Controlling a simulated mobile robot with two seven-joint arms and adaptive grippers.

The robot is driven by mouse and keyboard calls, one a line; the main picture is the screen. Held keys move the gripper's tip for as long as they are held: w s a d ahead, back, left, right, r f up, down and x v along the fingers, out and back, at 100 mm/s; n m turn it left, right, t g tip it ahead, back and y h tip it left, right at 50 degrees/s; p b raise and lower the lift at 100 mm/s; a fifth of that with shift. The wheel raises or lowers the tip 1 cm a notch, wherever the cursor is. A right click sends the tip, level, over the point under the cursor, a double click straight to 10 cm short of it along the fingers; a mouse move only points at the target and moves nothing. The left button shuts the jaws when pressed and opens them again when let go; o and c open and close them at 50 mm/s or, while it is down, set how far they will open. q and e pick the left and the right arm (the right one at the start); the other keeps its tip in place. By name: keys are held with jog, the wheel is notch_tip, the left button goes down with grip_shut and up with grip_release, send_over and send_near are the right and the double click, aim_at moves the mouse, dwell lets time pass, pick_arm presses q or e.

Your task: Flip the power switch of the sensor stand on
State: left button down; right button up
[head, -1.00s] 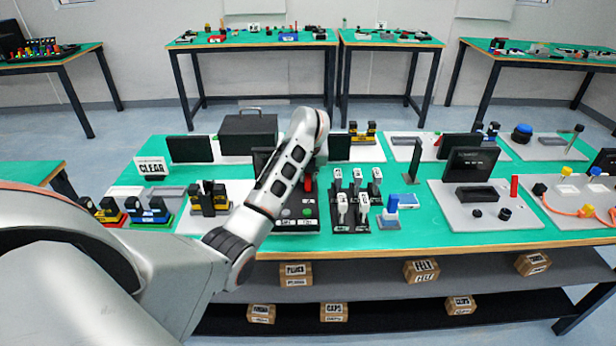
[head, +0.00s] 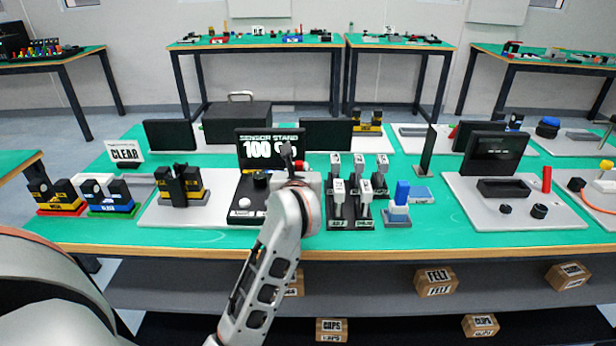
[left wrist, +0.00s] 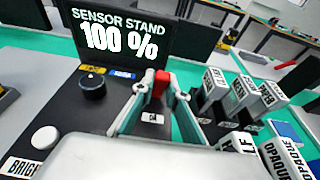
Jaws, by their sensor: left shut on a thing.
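The sensor stand's display (head: 268,148) is lit and reads "SENSOR STAND 100 %", also in the left wrist view (left wrist: 120,42). The stand's dark panel (left wrist: 75,128) carries a black knob (left wrist: 92,84), a white button (left wrist: 45,138) and a red power switch (left wrist: 161,82). My left gripper (head: 292,168) is over the panel's right side. In the left wrist view its two fingers (left wrist: 160,98) are shut on the red switch, one on each side. The switch's lower part is partly hidden between the fingers. My right gripper is not in view.
A rack of upright labelled samples (head: 358,205) stands close right of my left gripper. A blue-topped piece (head: 402,190) is beside it. A black case (head: 237,122) stands behind the stand. Bare green table (head: 430,230) lies at the front right.

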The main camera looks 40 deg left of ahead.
pick_arm(q)
jog(key=shift+s+d+f+t+y+b, duration=0.2)
jog(key=shift+f+t+y+b, duration=0.3)
jog(key=shift+b, duration=0.7)
jog(key=shift+s+r+t, duration=0.1)
jog(key=shift+r+t, duration=0.1)
jog(key=shift+t, duration=0.1)
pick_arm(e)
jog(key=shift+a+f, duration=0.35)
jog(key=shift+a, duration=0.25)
pick_arm(q)
jog(key=shift+r, duration=0.1)
jog(key=c, duration=2)
grip_release()
jog(key=shift+s+d, duration=0.15)
jog(key=shift+s, duration=0.05)
jog(key=v, duration=1.1)
jog(key=shift+s+d, duration=0.1)
jog(key=shift+s, duration=0.1)
